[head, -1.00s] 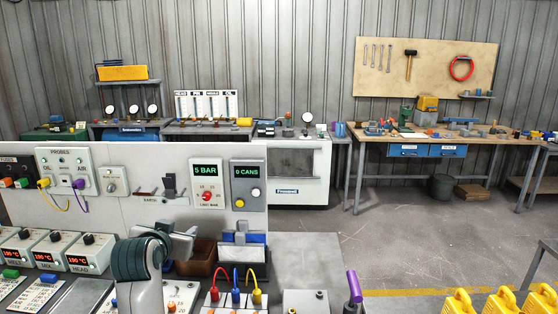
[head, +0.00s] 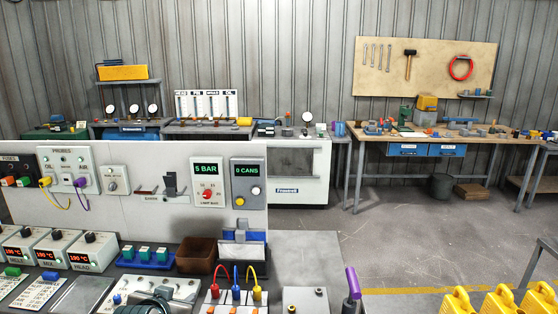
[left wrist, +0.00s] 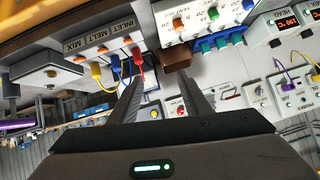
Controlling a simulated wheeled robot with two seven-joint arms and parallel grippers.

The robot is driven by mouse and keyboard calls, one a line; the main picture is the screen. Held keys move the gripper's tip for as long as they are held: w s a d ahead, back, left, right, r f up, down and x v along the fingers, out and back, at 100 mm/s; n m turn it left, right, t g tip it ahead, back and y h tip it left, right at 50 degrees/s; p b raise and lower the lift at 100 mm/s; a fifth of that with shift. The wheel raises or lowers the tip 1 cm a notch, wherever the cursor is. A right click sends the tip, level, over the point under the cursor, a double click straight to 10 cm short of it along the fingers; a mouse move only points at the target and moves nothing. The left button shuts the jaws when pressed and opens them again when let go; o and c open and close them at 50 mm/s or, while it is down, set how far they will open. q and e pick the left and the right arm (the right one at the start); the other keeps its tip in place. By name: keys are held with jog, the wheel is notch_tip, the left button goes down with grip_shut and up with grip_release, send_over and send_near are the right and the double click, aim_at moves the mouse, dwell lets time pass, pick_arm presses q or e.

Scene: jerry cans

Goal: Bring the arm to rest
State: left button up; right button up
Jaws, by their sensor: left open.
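My left gripper (left wrist: 160,75) shows in the left wrist view with its two dark fingers apart and nothing between them. Behind the fingers are the bench's cables and boxes, seen at a steep tilt. In the head view only a dark ribbed part of my left arm (head: 160,302) shows at the bottom edge, low over the bench front. I cannot see the left fingertips there. My right gripper is in neither view.
The grey control panel (head: 130,207) stands behind the bench. A blue tray (head: 126,262) of green-topped blocks, a brown bin (head: 197,257), coloured cables (head: 236,285) and a purple-handled lever (head: 353,283) are near. Yellow jerry cans (head: 497,303) stand at right. Open floor (head: 400,250) lies between.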

pick_arm(q)
jog(key=s+f+g, duration=0.4)
jog(key=s+f, duration=1.1)
jog(key=s, duration=0.2)
jog(key=s+d+f+g, duration=0.15)
jog(key=s+f, duration=0.25)
jog(key=s, duration=0.7)
jog(key=s+d+f+g, duration=0.15)
jog(key=s+f, duration=0.25)
jog(key=s, duration=0.7)
notch_tip(320, 180, down, 30)
jog(key=s+g+b, duration=0.1)
jog(key=g+b, duration=0.1)
jog(key=b, duration=0.1)
jog(key=s+a+f+b, duration=0.1)
jog(key=s+a+f, duration=0.1)
jog(key=s+f, duration=0.7)
jog(key=s+a+f+g+b, duration=0.1)
jog(key=s+f, duration=0.8)
jog(key=f, duration=0.3)
jog(key=shift+s+a+m+h, duration=0.2)
jog(key=shift+a+m+h, duration=0.1)
jog(key=shift+a, duration=0.1)
